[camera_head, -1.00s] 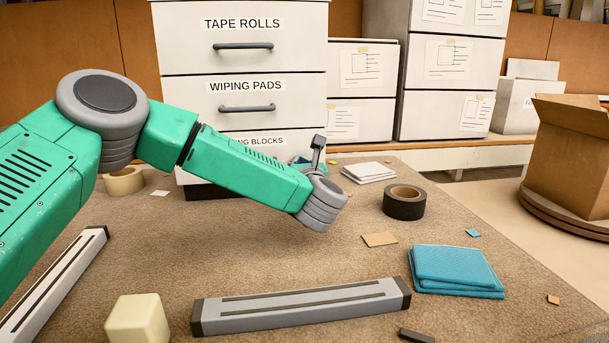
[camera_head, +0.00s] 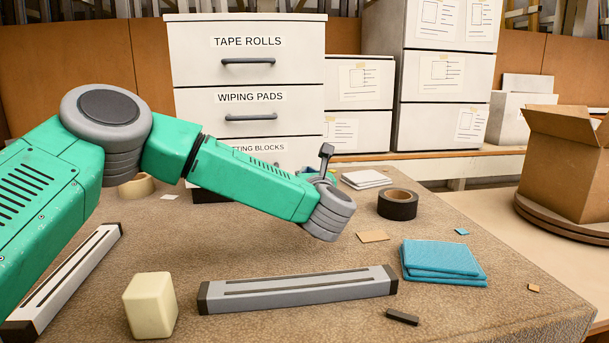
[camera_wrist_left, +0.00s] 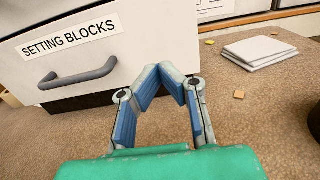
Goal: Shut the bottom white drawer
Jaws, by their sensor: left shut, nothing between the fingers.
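The bottom white drawer (camera_head: 290,155) has a label ending in "TTING BLOCKS" in the head view; my left arm hides much of its front. In the left wrist view the drawer front (camera_wrist_left: 105,66) reads "SETTING BLOCKS" and has a grey bar handle (camera_wrist_left: 78,74). How far it stands out from the cabinet is hard to tell. My left gripper (camera_wrist_left: 164,68) is shut and empty, its tips meeting near the right edge of the drawer front, to the right of the handle. Contact is not clear. In the head view the wrist mostly hides the fingers. My right gripper is out of view.
On the worktop lie a grey bar (camera_head: 300,289), a cream block (camera_head: 150,305), folded blue cloths (camera_head: 440,259), a dark tape roll (camera_head: 397,205) and a white stack (camera_head: 365,179). A cardboard box (camera_head: 555,165) stands at right. The upper drawers (camera_head: 295,70) look closed.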

